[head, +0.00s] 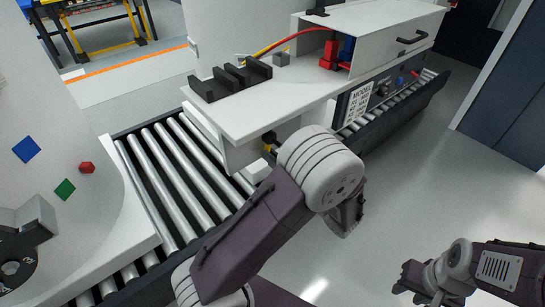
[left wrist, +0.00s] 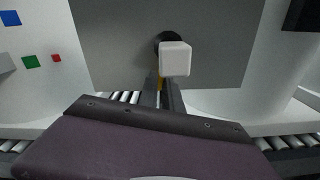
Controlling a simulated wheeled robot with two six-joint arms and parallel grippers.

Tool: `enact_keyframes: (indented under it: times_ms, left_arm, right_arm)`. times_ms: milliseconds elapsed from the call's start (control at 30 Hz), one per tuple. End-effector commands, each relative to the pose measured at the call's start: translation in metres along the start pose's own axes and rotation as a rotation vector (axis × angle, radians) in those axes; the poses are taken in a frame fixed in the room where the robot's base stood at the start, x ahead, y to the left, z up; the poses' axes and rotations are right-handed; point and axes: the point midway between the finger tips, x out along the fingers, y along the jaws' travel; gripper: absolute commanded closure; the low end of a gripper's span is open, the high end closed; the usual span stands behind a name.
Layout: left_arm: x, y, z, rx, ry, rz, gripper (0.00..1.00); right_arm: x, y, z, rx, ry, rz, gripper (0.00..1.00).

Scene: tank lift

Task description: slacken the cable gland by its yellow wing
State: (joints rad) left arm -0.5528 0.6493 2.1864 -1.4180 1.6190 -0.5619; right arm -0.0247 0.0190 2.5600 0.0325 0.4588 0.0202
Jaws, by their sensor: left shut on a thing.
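The yellow wing (left wrist: 154,80) shows as a narrow strip at my left gripper's fingers in the left wrist view. My left gripper (left wrist: 163,92) is shut on it. The dark round gland (left wrist: 163,40) sits on the grey panel just beyond, partly hidden by a white cube (left wrist: 175,58). In the head view a bit of yellow (head: 267,148) shows at the unit's near end, beside the white cube (head: 257,170); my left arm hides the fingers there. My right gripper (head: 408,283) is at the lower right, away from the unit; its opening is unclear.
The white unit (head: 270,103) stands on a roller conveyor (head: 185,165), with a black rack (head: 230,80) and red and yellow cables (head: 295,38) on top. A white rounded body (head: 70,150) with coloured marks stands at the left. Floor at the right is clear.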

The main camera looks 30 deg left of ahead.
Motion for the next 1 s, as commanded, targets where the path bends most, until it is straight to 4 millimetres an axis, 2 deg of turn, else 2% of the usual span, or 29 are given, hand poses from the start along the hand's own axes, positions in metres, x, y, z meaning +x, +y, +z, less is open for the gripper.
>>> enact_keyframes:
  times_ms: [367, 1000]
  left_arm:
    - [0.0, -0.007, 0.0, -0.142, 0.001, 0.001, 1.0]
    - [0.0, -0.034, 0.011, -0.74, 0.002, 0.0, 1.0]
  right_arm:
    - [-0.002, 0.0, 0.0, 0.0, 0.0, 0.0, 0.64]
    - [0.001, 0.0, 0.0, 0.0, 0.0, 0.0, 0.64]
